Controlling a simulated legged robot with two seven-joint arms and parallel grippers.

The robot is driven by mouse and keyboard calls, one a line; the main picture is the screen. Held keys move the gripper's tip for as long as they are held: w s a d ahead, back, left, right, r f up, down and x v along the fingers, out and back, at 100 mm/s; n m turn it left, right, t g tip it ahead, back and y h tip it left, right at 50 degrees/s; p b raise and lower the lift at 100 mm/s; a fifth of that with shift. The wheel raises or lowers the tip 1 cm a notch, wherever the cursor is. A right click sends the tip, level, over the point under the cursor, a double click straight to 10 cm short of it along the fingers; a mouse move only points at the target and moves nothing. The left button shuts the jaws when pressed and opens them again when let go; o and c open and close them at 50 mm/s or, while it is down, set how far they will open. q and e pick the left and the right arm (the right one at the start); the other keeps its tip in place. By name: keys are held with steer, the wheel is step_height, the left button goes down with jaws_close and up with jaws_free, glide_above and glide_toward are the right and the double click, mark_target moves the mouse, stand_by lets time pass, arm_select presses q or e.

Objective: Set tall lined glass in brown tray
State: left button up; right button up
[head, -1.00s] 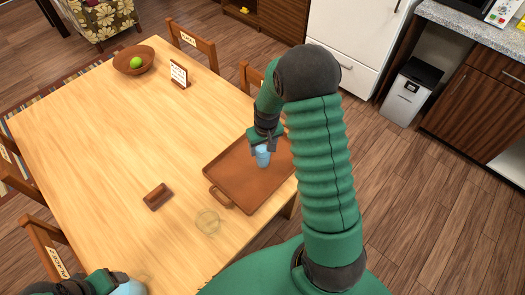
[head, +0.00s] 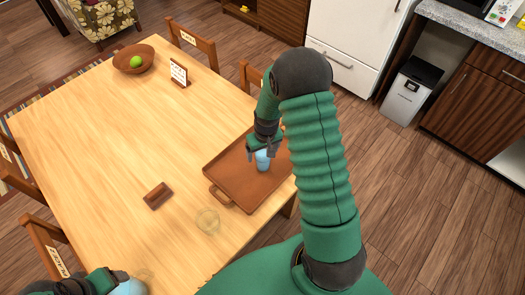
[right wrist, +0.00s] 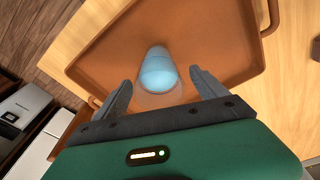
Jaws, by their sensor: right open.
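A light blue glass (head: 263,161) stands on the brown tray (head: 225,180), near its middle. It also shows in the right wrist view (right wrist: 158,72), with a clear rim; I cannot make out lines on it. My right gripper (head: 262,150) is open over the tray, its fingers spread on either side of the glass with gaps. It also shows in the right wrist view (right wrist: 163,92). My left gripper (head: 112,280) is at the bottom left edge, by another light blue object (head: 130,287); its fingers are not clear.
A small brown block (head: 158,195) lies farther left. The table's middle is clear.

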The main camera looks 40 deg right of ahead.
steer(key=shift+r, duration=0.1)
step_height(320, 180, up, 12)
steer(key=s+a, duration=0.1)
steer(key=s, duration=0.1)
steer(key=s+a+n, duration=0.1)
steer(key=s+a, duration=0.1)
steer(key=a, duration=0.3)
steer(key=s+a+r+n, duration=0.1)
steer(key=s+a, duration=0.2)
steer(key=a, duration=0.3)
steer(key=s+a+n+t, duration=0.1)
steer(key=s+a, duration=0.2)
steer(key=a, duration=0.3)
steer(key=shift+a+r+y, duration=0.2)
steer(key=shift+y, duration=0.1)
steer(key=shift+s, duration=0.1)
steer(key=shift+a, duration=0.3)
steer(key=shift+d, duration=0.15)
